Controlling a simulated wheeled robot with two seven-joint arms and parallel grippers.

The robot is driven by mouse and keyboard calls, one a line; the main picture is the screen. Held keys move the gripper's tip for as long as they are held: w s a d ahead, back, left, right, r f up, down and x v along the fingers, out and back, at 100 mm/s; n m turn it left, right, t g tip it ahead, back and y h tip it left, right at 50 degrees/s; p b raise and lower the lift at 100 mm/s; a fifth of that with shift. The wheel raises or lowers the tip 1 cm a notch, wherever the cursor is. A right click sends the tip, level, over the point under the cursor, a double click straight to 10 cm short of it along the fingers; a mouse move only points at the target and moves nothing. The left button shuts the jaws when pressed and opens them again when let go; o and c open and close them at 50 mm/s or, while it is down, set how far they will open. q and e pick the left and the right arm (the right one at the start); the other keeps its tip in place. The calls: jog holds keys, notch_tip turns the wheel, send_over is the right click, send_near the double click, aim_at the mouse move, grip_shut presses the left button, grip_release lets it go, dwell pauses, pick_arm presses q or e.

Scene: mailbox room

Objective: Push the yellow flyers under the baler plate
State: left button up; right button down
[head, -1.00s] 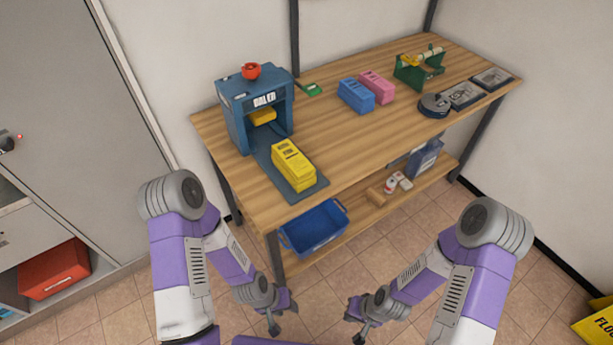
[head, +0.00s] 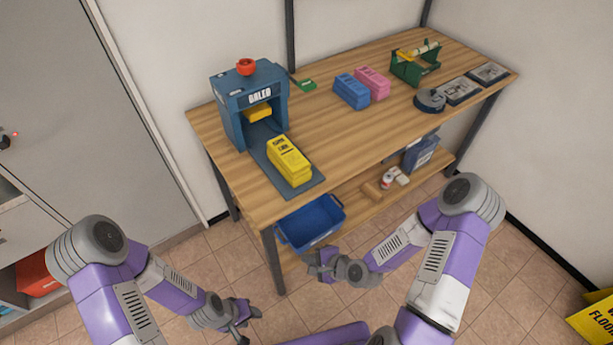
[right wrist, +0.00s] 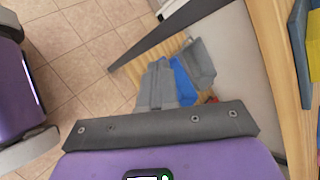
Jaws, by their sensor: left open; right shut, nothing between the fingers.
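The yellow flyers (head: 289,159) lie as a stack on the flat dark blue bed (head: 305,186) in front of the blue baler (head: 232,107). The stack is outside the baler's opening. A yellow plate (head: 258,113) shows inside the opening, above the bed. My left gripper (head: 246,318) is open and empty, low over the floor in front of the table. My right gripper (head: 318,265) is shut and empty, below the tabletop near the blue bin. In the right wrist view, part of the yellow flyers (right wrist: 314,48) shows at the right edge.
The wooden table (head: 335,135) has its front edge between my grippers and the flyers. A blue bin (head: 310,222) stands on the lower shelf. Blue and pink bundles (head: 351,91) and a green caddy (head: 415,65) stand farther right. The tabletop right of the bed is clear.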

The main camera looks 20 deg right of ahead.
aim_at(302, 170)
jog(key=w+d+r+m+t, duration=0.3)
jog(key=d+r+m+t, duration=0.2)
jog(key=r+m, duration=0.25)
jog(key=w+d+r+m+t, duration=0.2)
jog(key=d+r+m+t, duration=0.2)
jog(key=r+m, duration=0.35)
jog(key=b+x, duration=0.5)
jog(key=x, duration=0.2)
jog(key=b+x, duration=0.5)
jog(key=x, duration=0.2)
jog(key=shift+w+d+f+b, duration=0.1)
jog(key=shift+w+d+b, duration=0.1)
jog(key=shift+b, duration=0.15)
jog(key=shift+w, duration=0.1)
